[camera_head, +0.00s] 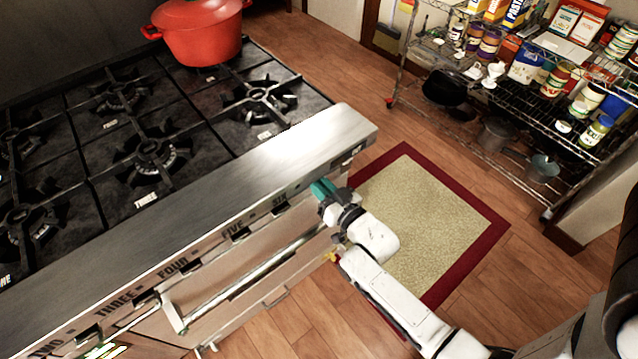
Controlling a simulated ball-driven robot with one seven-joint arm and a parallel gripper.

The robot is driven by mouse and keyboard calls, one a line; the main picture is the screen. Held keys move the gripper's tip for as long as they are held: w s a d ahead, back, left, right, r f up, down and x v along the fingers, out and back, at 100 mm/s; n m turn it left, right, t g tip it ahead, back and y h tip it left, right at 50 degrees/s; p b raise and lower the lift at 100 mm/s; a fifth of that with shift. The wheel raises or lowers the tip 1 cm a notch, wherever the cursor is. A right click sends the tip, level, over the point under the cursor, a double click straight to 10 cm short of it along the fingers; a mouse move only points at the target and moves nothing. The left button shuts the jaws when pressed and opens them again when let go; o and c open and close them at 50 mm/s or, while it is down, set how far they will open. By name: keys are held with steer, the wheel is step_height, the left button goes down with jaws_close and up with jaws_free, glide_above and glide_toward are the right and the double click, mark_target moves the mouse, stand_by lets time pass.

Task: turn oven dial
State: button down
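The oven's steel front panel (215,238) runs diagonally from lower left to upper centre, with printed labels from TWO to SIX. Small dark dials sit under the labels, including one by FIVE (239,235) and one by SIX (281,208). My gripper (323,188), with teal fingertips, is at the panel's right end, just right of the SIX label. The fingertips are close to the panel face; whether they touch it or a dial cannot be told. Any dial directly behind the gripper is hidden. The finger gap is too small to judge.
A long oven handle (255,277) runs below the panel. A red pot (200,35) stands on the black stovetop (185,125). A wire shelf (530,140) with food and pans is at upper right. A bordered mat (430,215) lies on the open wooden floor.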

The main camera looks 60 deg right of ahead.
steer(key=c, duration=1.1)
jaws_free()
steer(key=b+v, duration=0.1)
steer(key=v, duration=0.9)
steer(key=shift+s+a, duration=0.1)
steer(key=shift+s, duration=0.3)
steer(key=w+a+f+n+g+y, duration=0.25)
steer(key=a+f+g, duration=0.25)
steer(key=g, duration=0.3)
steer(key=s+a+r+g, duration=0.1)
steer(key=s+g, duration=0.1)
steer(key=s, duration=0.2)
steer(key=s+a+r+n+g+y, duration=0.1)
steer(key=s+a+g, duration=0.1)
steer(key=s+g, duration=0.1)
steer(key=s+a+r+n+g+y, duration=0.1)
steer(key=s+a+g, duration=0.1)
steer(key=s+g, duration=0.1)
steer(key=shift+s, duration=0.9)
